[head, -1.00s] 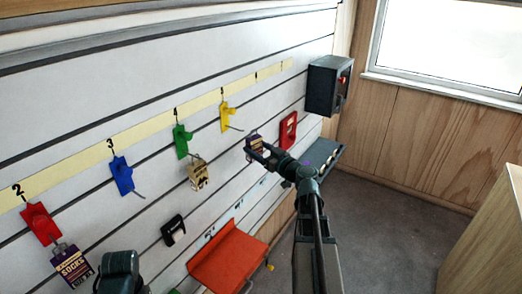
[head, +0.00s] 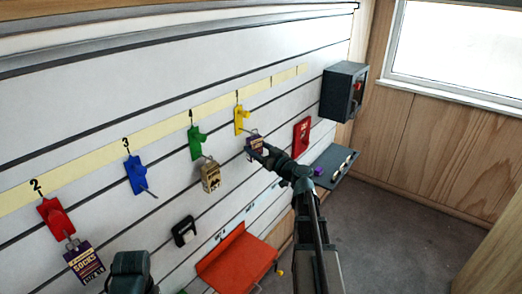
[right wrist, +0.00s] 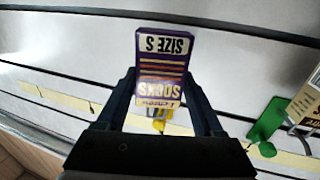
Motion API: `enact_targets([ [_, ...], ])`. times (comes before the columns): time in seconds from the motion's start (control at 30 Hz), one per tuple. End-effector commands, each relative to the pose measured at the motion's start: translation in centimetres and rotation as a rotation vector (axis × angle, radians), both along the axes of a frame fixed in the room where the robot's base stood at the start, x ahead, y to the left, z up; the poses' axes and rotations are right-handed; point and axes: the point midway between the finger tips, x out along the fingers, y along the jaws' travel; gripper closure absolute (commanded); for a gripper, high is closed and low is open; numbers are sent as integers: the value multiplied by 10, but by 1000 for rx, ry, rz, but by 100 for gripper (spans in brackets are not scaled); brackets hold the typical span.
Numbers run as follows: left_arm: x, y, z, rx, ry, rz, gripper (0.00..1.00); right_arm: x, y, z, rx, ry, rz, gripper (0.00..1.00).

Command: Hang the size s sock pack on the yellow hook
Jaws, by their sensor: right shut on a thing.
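The purple size s sock pack (right wrist: 163,68) is held between the fingers of my right gripper (right wrist: 165,95), with "SIZE S" readable upside down in the right wrist view. In the head view the pack (head: 254,143) is below and slightly right of the yellow hook (head: 240,121), apart from the hook's plate; I cannot tell whether it touches the prong. The yellow hook shows partly behind the pack in the right wrist view (right wrist: 158,124). My left gripper (head: 131,268) is at the bottom of the head view; its fingers cannot be made out.
A red hook (head: 54,218) holds another sock pack (head: 84,263). The blue hook (head: 136,176) is empty. The green hook (head: 196,142) holds a tan pack (head: 211,177).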

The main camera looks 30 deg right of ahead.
Motion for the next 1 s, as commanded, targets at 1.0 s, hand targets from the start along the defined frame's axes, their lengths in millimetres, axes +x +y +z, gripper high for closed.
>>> enact_targets([
  [1.0, 0, 0, -10, 0, 0, 0, 39, 13, 6, -10, 0, 0, 0, 88],
])
